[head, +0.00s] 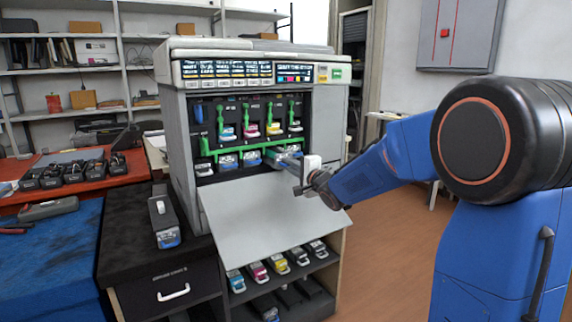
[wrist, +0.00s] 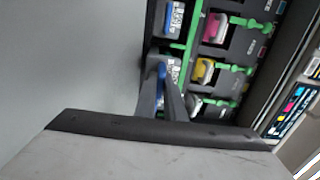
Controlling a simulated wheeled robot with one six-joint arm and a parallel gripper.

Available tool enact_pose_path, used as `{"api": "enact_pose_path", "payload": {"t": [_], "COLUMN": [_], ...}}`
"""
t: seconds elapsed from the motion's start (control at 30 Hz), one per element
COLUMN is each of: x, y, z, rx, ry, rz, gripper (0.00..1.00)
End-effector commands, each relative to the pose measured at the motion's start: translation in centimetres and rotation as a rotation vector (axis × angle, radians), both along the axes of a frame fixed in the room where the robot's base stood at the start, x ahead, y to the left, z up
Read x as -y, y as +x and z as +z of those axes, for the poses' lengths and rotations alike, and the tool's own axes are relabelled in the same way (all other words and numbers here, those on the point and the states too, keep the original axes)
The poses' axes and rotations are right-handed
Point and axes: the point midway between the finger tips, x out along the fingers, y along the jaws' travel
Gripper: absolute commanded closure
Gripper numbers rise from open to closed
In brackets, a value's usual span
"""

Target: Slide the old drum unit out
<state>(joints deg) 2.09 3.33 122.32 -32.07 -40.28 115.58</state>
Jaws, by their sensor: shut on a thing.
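The printer (head: 250,85) stands with its front door (head: 270,213) folded down. A row of drum units with blue and white fronts sits low in its opening, below a green bar. My gripper (head: 298,174) is shut on the handle of the rightmost drum unit (head: 283,153), which appears to stick out of its slot; how far is hard to tell. In the wrist view my gripper (wrist: 170,98) has its fingers around the blue part of the drum unit (wrist: 161,75); the wrist housing hides much of the rest.
Another drum unit (head: 166,222) lies on the black cabinet (head: 130,245) at left. Several cartridges stand on the red bench (head: 105,195). Coloured toner cartridges (head: 258,272) lie on the shelf below the door. Toners with green levers (head: 271,120) sit above the drums.

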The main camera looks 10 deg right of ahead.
Motion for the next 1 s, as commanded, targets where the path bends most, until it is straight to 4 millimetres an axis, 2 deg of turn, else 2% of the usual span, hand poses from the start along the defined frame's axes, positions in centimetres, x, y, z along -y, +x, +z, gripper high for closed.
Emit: {"api": "enact_pose_path", "payload": {"t": [1.0], "x": [2.9], "y": [-8.8], "z": [0.0], "rx": [0.000], "ry": [0.000], "rz": [-0.001], "gripper": [1.00]}}
